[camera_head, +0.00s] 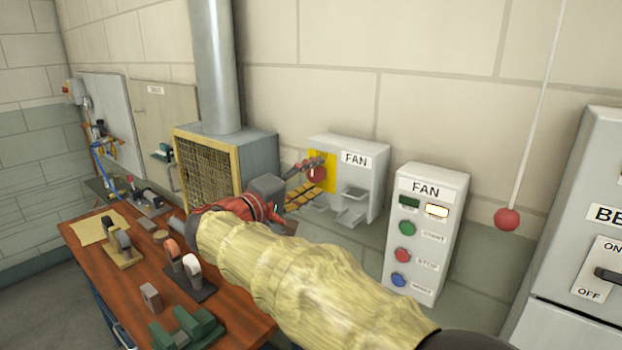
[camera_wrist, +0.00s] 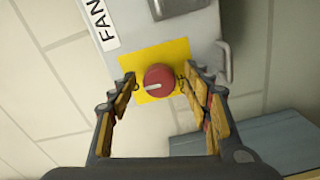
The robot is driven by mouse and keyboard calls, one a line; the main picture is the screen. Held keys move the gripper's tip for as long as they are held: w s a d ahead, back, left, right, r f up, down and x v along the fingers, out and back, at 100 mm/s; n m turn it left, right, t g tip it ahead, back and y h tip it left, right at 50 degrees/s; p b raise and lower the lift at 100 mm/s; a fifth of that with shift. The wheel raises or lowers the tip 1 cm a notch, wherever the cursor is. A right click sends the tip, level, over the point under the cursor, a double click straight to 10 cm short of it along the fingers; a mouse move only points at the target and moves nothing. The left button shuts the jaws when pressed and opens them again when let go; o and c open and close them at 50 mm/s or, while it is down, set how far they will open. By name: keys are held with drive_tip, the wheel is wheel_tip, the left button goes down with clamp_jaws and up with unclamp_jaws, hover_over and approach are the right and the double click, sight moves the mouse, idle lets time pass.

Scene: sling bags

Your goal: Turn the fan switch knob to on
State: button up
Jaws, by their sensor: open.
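The fan switch knob (camera_wrist: 159,80) is a red round knob with a white pointer mark, on a yellow plate (camera_wrist: 180,50) of a grey box labelled FAN. In the wrist view the pointer mark points to the left. My gripper (camera_wrist: 158,86) is open, with one finger on each side of the knob; I cannot tell if either finger touches it. In the head view the knob (camera_head: 317,174) shows at the left of the grey FAN box (camera_head: 368,190), with my gripper (camera_head: 310,178) in front of it, partly hiding the plate.
A second FAN panel (camera_head: 427,235) with green, red and blue buttons is right of the knob box. A wooden bench (camera_head: 85,255) with several tools lies below left. A mesh-fronted unit (camera_head: 208,170) stands left. A red ball (camera_head: 507,219) hangs at right.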

drive_tip(key=v, duration=1.2)
